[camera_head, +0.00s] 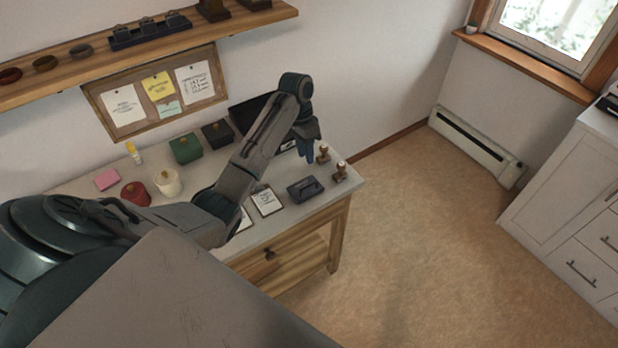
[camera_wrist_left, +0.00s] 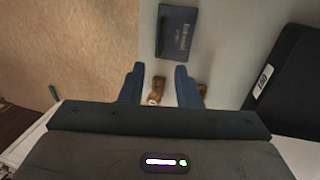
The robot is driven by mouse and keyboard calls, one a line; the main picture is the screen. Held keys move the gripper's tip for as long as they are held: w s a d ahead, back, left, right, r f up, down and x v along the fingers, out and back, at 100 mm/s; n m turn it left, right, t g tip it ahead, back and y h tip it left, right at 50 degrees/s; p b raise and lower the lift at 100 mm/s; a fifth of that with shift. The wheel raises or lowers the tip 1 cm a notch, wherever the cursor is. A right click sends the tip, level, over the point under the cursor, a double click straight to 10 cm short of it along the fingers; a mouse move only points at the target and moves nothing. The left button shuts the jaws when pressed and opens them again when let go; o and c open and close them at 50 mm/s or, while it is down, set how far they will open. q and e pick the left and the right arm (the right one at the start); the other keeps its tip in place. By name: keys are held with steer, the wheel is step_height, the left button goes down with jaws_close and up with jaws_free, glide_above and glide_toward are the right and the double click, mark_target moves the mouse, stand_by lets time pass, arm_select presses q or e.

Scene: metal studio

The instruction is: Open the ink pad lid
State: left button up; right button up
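The ink pad (camera_head: 305,189) is a flat, dark slate-blue box near the right front of the desk. Its lid looks shut. In the left wrist view the ink pad (camera_wrist_left: 177,31) lies at the top, with pale lettering on its lid. My left gripper (camera_head: 306,152) hangs above the right back part of the desk, beyond the ink pad and apart from it. In the left wrist view its two blue fingers (camera_wrist_left: 160,82) are spread with nothing held between them. My right gripper is not in view.
Two wooden stamps (camera_head: 322,154) (camera_head: 340,172) stand at the desk's right edge, close to the left gripper. A clipboard (camera_head: 266,201) lies left of the ink pad. A large black object (camera_wrist_left: 291,88) is at the right of the wrist view. Red (camera_head: 135,194), cream (camera_head: 167,182) and green (camera_head: 185,149) containers stand farther left.

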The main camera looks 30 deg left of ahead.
arm_select(q)
steer(key=p, duration=0.2)
glide_above(309, 189)
step_height(309, 189, down, 9)
steer(key=shift+r, duration=0.2)
steer(key=shift+d+f, duration=0.1)
steer(key=shift+f, duration=0.5)
jaws_close()
